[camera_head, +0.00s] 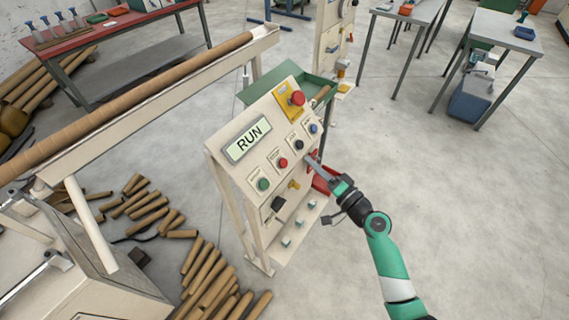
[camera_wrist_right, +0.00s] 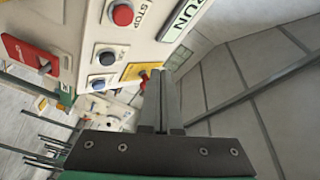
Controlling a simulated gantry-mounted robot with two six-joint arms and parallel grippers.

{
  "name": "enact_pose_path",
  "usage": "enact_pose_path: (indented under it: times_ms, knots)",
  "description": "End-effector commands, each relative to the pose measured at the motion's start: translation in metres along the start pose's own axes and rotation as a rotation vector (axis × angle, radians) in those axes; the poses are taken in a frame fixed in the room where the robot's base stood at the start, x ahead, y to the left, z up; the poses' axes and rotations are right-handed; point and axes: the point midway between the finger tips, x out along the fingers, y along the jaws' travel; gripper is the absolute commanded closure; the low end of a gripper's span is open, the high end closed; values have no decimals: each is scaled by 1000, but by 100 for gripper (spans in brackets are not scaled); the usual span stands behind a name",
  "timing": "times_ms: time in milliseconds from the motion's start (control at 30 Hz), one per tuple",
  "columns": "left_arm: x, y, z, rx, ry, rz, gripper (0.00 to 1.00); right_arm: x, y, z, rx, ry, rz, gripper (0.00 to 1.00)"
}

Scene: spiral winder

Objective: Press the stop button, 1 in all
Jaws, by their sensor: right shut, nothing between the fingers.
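A tilted cream control panel (camera_head: 245,160) has a display reading RUN (camera_head: 248,139). The small red button (camera_head: 283,162) sits in its button row between a green button (camera_head: 263,184) and a black one (camera_head: 299,144). In the right wrist view the red button (camera_wrist_right: 122,14) has the label STOP beside it, near the top edge. My right gripper (camera_head: 312,160) is shut and empty at the panel's lower right edge, to the right of the red button; whether it touches the panel cannot be told. Its fingers (camera_wrist_right: 167,88) show together in the wrist view. My left gripper is not in view.
A large red mushroom button (camera_head: 297,98) on a yellow plate and a blue button (camera_head: 313,128) are close by on the panel. A green tray (camera_head: 318,88) is behind it. Cardboard tubes (camera_head: 205,275) lie on the floor at left.

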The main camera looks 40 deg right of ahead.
Motion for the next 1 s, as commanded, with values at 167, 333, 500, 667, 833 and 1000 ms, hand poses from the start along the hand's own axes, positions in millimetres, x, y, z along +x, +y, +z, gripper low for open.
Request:
enact_pose_path:
  times_ms: [167, 333, 500, 667, 833, 1000]
  knots:
    - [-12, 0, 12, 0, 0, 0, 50, 13, 13, 13, 0, -2, -2, 100]
    - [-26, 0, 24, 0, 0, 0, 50, 31, 27, 26, 0, -2, -2, 100]
    - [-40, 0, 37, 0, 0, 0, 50, 47, 40, 37, -1, -1, -1, 100]
    - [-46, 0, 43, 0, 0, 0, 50, 56, 43, 43, 0, -1, -1, 100]
    - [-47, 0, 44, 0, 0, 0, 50, 59, 43, 43, -1, -1, -1, 100]
    - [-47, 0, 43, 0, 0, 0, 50, 59, 42, 43, 0, 0, -1, 100]
